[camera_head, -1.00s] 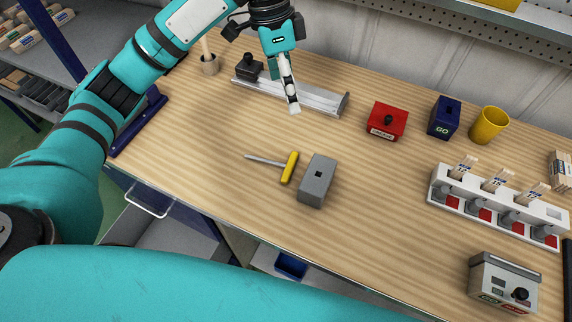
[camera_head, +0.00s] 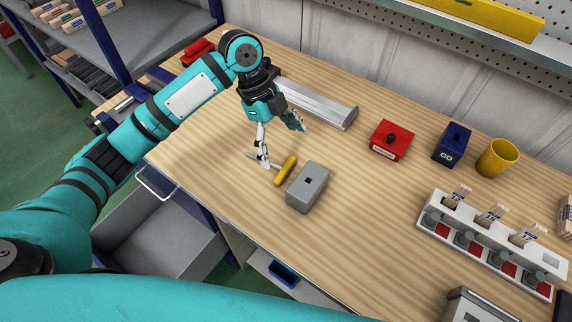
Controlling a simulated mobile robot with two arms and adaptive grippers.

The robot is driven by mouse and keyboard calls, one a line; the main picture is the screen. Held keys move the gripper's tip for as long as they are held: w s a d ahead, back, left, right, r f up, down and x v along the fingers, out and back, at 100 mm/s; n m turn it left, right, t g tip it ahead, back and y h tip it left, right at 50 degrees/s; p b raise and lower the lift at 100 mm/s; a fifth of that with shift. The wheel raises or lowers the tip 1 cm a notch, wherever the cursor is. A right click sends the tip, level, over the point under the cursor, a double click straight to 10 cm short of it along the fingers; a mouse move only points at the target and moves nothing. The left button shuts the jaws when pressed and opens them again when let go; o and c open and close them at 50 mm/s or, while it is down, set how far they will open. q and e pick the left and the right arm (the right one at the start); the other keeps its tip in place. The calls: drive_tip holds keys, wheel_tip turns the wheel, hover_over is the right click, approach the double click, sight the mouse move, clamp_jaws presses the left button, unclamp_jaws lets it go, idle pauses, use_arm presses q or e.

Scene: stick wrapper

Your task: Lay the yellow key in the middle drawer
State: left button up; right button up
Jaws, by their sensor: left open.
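The yellow key (camera_head: 285,171) lies on the wooden bench, a yellow bar handle with a thin metal shaft pointing left. My left gripper (camera_head: 281,146) is open above it. One finger is down by the metal shaft and the other is raised to the right; I cannot tell whether it touches the key. An open grey drawer (camera_head: 150,238) with a wire handle sticks out below the bench's front edge at left; its visible inside looks empty. I cannot tell which level it is. My right gripper is not in view.
A grey block with a square hole (camera_head: 309,190) stands close right of the key. Further right are a red box (camera_head: 391,141), a blue box (camera_head: 452,145), a yellow cup (camera_head: 497,157) and a white rack (camera_head: 490,247). A blue bin (camera_head: 284,273) sits below the bench.

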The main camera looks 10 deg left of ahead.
sight(289, 170)
use_arm(q)
drive_tip(key=shift+x, duration=1.2)
drive_tip(key=shift+s+f+p, duration=0.1)
drive_tip(key=shift+f+p, duration=0.25)
drive_tip(key=shift+p, duration=0.05)
drive_tip(key=p+x, duration=0.1)
drive_tip(key=x, duration=0.2)
drive_tip(key=shift+s+d+f, duration=0.15)
drive_tip(key=shift+f, duration=0.1)
drive_tip(key=shift+d+f, duration=0.15)
drive_tip(key=shift+f, duration=0.25)
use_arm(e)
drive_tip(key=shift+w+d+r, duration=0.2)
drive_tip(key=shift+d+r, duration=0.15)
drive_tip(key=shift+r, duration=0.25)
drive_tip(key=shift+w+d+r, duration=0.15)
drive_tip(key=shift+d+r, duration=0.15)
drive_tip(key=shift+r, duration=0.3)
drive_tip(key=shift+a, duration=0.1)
use_arm(q)
drive_tip(key=c, duration=1.5)
drive_tip(key=shift+o, duration=0.2)
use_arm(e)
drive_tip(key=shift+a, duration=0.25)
